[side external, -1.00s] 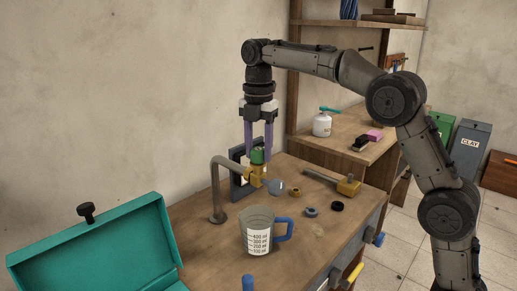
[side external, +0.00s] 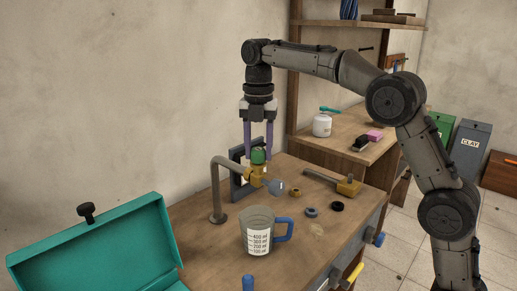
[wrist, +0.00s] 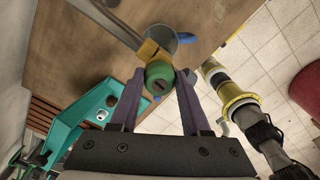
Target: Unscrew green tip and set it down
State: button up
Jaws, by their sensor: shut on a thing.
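The green tip (side external: 258,156) sits on top of the brass fitting (side external: 256,173) at the end of the grey bent pipe (side external: 215,187). My gripper (side external: 258,153) points straight down over it, with its two purple fingers on either side of the tip. In the wrist view my gripper (wrist: 160,78) is shut on the green tip (wrist: 159,75), which shows a dark slot in its top. The brass block (wrist: 150,50) lies just beyond it. I cannot tell whether the tip is still threaded onto the fitting.
A measuring jug (side external: 257,232) with a blue handle stands below the fitting. Small rings, including a black one (side external: 337,205), and a brass-ended tool (side external: 347,186) lie on the bench (side external: 195,240). An open teal case (side external: 95,250) is at the left.

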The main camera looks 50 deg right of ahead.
jog(key=shift+n, duration=0.8)
jog(key=o, duration=0.7)
jog(key=shift+o, duration=0.2)
jog(key=shift+m, duration=0.9)
jog(key=shift+m, duration=0.8)
